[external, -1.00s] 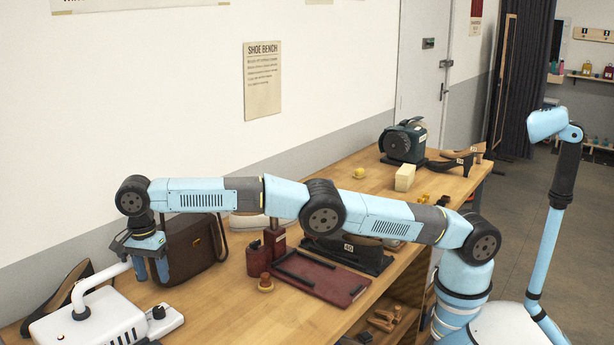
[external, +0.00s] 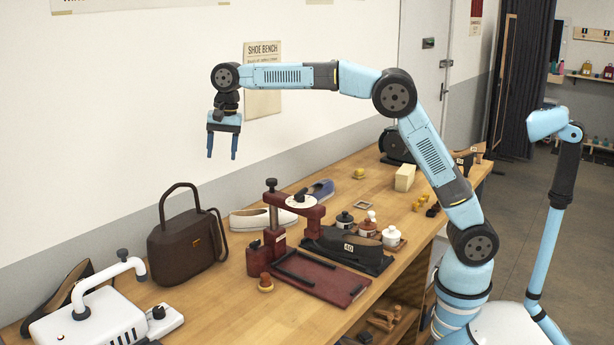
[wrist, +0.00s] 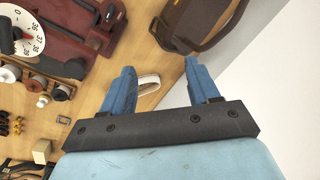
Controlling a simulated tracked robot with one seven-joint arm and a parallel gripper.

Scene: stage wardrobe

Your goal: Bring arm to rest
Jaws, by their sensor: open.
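My gripper (external: 222,150) hangs pointing down in the external view, high above the wooden bench and apart from everything on it. Its two blue fingers are spread and hold nothing. In the wrist view my gripper (wrist: 160,85) also shows open, with bench top and wall visible between and beyond the fingers. My arm rises from its base at the right, bends at a raised elbow and reaches left over the bench.
Below stand a brown handbag (external: 187,245), a white machine with a curved handle (external: 95,315), a dark red press (external: 300,210), a red tray (external: 320,282) and a black shoe on a stand (external: 348,250). The air around my gripper is clear, with the wall behind.

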